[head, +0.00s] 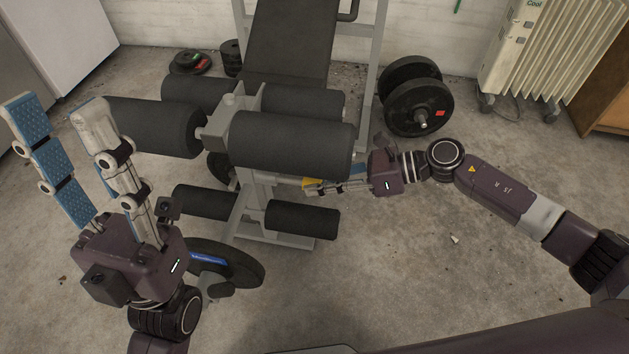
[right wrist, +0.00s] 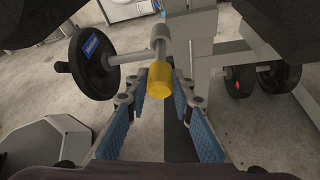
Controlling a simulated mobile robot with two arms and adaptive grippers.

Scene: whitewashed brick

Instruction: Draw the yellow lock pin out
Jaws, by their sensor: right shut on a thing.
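The yellow lock pin (right wrist: 159,80) shows in the right wrist view at the grey frame of the weight bench, between the two blue-padded fingers of my right gripper (right wrist: 158,88). In the head view only a small part of the pin (head: 312,184) shows, beside the bench post under the black foam rollers. My right gripper (head: 318,185) is shut on the pin. Whether the pin is still seated in the frame is hard to tell. My left gripper (head: 60,125) is open and empty, raised to the left of the bench, with its fingers spread.
The weight bench (head: 290,40) has several black foam rollers (head: 290,145) close above my right gripper. A weight plate with a blue label (head: 225,262) is low at the left. A dumbbell (head: 418,105) and a radiator (head: 548,50) stand at the right. The floor in front is mostly clear.

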